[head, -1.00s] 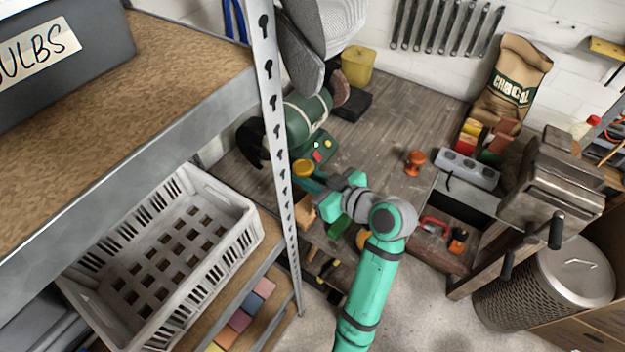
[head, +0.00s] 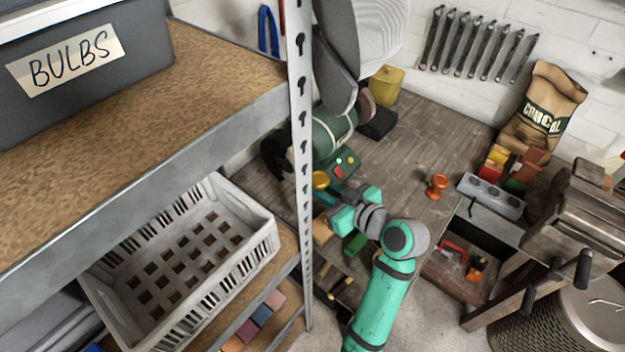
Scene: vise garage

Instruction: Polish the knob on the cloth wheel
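A brass-yellow round knob (head: 320,180) is at the tip of my gripper (head: 323,193), in front of the green bench grinder (head: 334,135). My gripper appears shut on it, though the shelf post hides part of the fingers. The grinder has a dark, curved part (head: 275,155) at its left end, partly behind the post, and a brownish wheel (head: 366,106) at its right end. I cannot tell which end carries the cloth wheel, nor whether the knob touches a wheel. A red and a green button show on the grinder's front.
The shelf post (head: 301,150) stands close to my gripper. A large grey rounded object (head: 360,40) overhangs the grinder. An orange knob-shaped piece (head: 437,186) stands on the workbench (head: 405,165). A vise (head: 580,215) is at right and a white crate (head: 262,240) at left.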

